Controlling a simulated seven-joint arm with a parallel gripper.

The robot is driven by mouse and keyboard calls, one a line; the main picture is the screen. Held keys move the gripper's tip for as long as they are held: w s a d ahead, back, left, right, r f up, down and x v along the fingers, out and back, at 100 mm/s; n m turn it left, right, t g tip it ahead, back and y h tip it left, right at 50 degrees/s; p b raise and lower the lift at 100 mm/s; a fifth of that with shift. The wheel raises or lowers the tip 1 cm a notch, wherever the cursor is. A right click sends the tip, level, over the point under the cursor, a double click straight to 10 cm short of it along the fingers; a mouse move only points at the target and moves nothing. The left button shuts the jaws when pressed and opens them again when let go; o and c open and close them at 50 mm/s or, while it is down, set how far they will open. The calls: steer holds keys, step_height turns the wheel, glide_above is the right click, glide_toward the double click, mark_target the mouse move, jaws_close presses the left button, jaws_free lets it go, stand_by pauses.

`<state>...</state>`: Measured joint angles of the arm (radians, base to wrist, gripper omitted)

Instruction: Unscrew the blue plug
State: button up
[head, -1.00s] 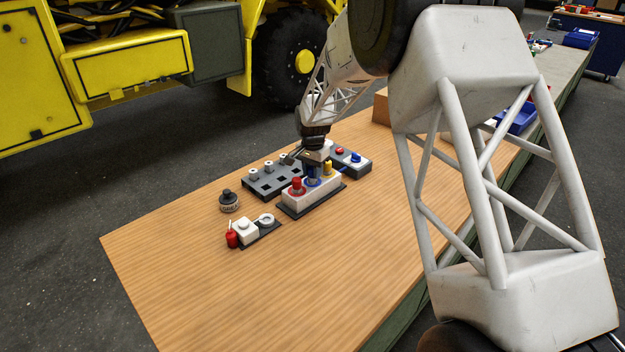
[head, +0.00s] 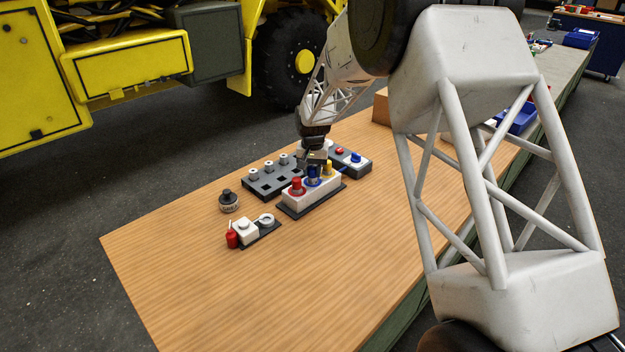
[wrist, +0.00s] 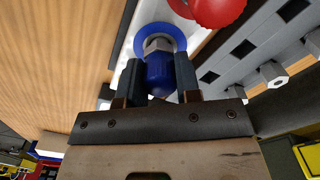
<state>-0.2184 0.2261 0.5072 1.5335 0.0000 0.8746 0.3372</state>
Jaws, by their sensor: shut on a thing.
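The blue plug (wrist: 160,72) stands in a blue ring on the white block (head: 327,186), between the red plug (head: 297,187) and the yellow plug (head: 327,168). My gripper (wrist: 159,78) is over it, with one finger on each side of the plug, shut on it. In the head view the blue plug (head: 313,174) shows below my gripper, partly covered by it. The plug appears seated in the block; whether its thread is loose cannot be told.
A dark grey rack (head: 266,184) with several pegs stands behind the block. A grey box with a blue knob (head: 354,158) is close on the right. A black round container (head: 229,201) and a small red bottle (head: 232,239) stand left.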

steer(key=shift+n, duration=0.9)
steer(key=shift+r, duration=2.95)
